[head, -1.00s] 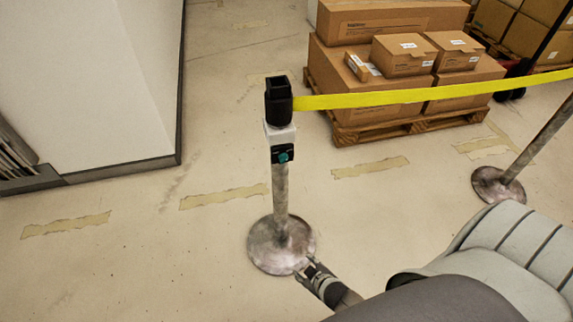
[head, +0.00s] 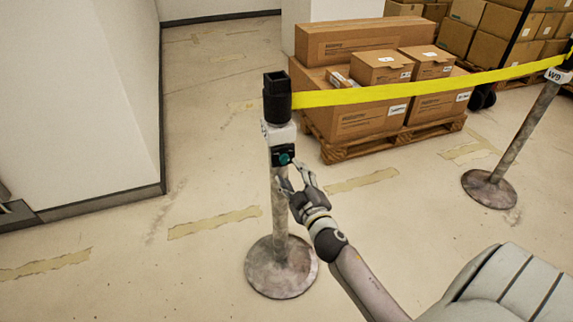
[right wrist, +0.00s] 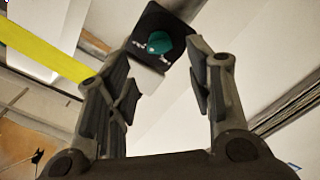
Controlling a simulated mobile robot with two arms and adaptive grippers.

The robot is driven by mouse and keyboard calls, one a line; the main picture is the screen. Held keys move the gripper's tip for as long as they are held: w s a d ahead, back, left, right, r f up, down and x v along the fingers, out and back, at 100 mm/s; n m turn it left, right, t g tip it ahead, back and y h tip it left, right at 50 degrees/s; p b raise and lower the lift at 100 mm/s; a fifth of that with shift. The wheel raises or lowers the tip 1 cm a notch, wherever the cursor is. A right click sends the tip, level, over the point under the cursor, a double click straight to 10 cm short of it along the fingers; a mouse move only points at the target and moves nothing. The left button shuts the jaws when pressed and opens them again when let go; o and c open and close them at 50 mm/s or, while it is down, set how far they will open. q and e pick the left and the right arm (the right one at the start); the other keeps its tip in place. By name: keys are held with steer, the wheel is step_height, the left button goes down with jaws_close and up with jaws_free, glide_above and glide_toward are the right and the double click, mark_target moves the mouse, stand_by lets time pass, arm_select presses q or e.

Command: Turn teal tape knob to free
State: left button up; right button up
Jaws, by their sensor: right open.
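The teal knob (head: 284,158) sits on a small black plate below the black head of the near barrier post (head: 279,215). In the right wrist view the teal knob (right wrist: 159,42) shows on its black plate (right wrist: 150,20), with small pale marks beside it. My right gripper (head: 292,176) is open just below and to the right of the knob. In the right wrist view its fingers (right wrist: 165,90) stand apart, with the knob ahead, beyond the gap between the fingertips. They look clear of the knob. My left gripper is not in view.
A yellow tape (head: 400,90) runs from the near post's head to a second post (head: 520,135) at the right. Boxes (head: 365,110) stand on a wooden pallet (head: 400,137) behind the tape. A white wall (head: 80,110) stands at the left. Open floor surrounds the near post.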

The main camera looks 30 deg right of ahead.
mark_target(286, 162)
steer(key=x, duration=0.5)
steer(key=shift+w+d, duration=0.1)
steer(key=shift+w, duration=0.25)
steer(key=shift+c, duration=0.2)
steer(key=c, duration=1)
